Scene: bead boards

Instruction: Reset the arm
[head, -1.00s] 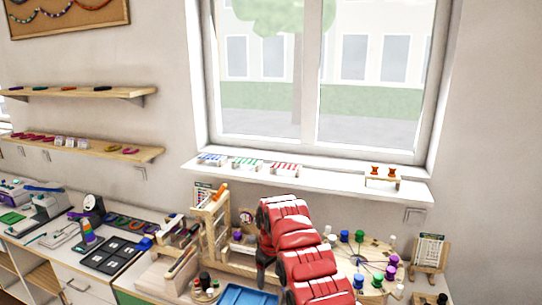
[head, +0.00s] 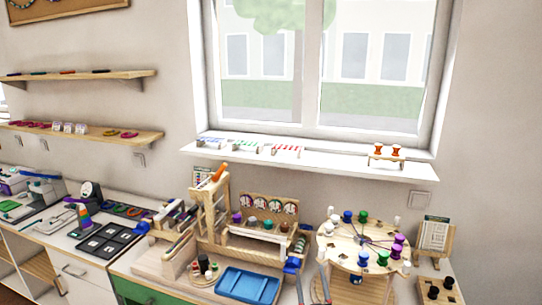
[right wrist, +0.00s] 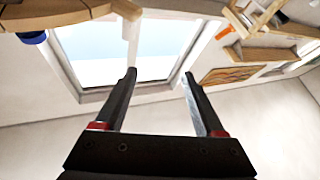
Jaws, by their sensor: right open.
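My right gripper (right wrist: 159,75) is open in the right wrist view, its two dark fingers spread with nothing between them. The window and walls show behind it, tilted. In the head view the right gripper (head: 311,282) shows only as two slim dark fingers at the bottom edge, in front of the round wooden bead stand (head: 362,250). The rest of the right arm is out of the head view. My left gripper is not in view.
A blue tray (head: 248,285) lies on the worktop left of the right gripper. A wooden rack (head: 212,215) stands behind it. A card stand (head: 434,234) is at the right. A windowsill shelf (head: 320,163) runs above the bench.

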